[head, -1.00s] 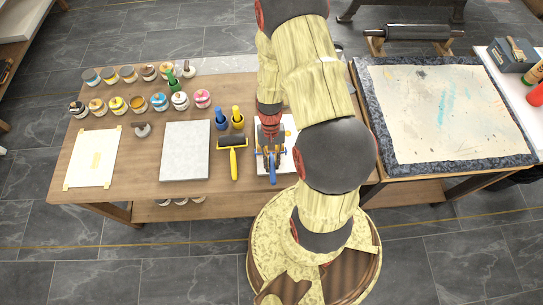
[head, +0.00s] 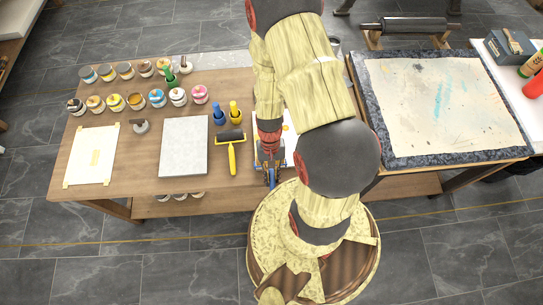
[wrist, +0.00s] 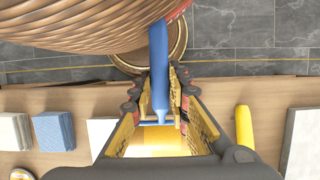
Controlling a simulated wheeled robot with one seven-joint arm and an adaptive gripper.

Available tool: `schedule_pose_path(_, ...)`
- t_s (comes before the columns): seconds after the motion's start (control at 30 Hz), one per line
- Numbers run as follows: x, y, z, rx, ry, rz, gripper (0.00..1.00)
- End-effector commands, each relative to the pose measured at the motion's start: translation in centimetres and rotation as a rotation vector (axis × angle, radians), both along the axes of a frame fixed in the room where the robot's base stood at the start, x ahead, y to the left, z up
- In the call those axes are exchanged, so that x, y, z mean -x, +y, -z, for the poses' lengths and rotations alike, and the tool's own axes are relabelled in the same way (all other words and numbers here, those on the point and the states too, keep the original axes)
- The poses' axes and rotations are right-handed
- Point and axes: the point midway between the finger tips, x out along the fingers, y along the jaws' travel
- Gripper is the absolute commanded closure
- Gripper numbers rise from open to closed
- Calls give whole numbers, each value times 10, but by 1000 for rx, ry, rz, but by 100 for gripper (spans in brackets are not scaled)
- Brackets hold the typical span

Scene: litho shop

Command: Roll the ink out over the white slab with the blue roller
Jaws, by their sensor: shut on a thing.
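My gripper (head: 270,162) is over the front part of the white slab (head: 258,130) and is shut on the blue roller (head: 270,178). In the wrist view, the roller's blue handle (wrist: 158,70) runs between the fingers and points toward my base. A blue crossbar of its frame shows past the fingertips. A bright yellow ink patch (wrist: 165,140) lies beyond the crossbar, and the slab's white edge (wrist: 100,130) shows beside the gripper. My arm and gripper hide much of the slab in the head view. I cannot tell whether the roller touches it.
A yellow-handled roller (head: 232,158) lies left of the white slab, then a grey slab (head: 184,146) and a taped sheet (head: 92,155). Several ink jars stand behind. A blue cloth (wrist: 53,130) lies on the slab's other side. A padded table (head: 440,105) stands at right.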

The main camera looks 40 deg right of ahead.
Motion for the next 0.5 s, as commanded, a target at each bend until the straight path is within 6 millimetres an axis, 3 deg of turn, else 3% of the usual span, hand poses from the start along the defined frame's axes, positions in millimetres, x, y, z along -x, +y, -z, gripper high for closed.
schedule_pose_path(0.23,-3,-3,0,-1,2,0,100)
schedule_pose_path(0.5,-27,-21,-1,-1,2,1,100)
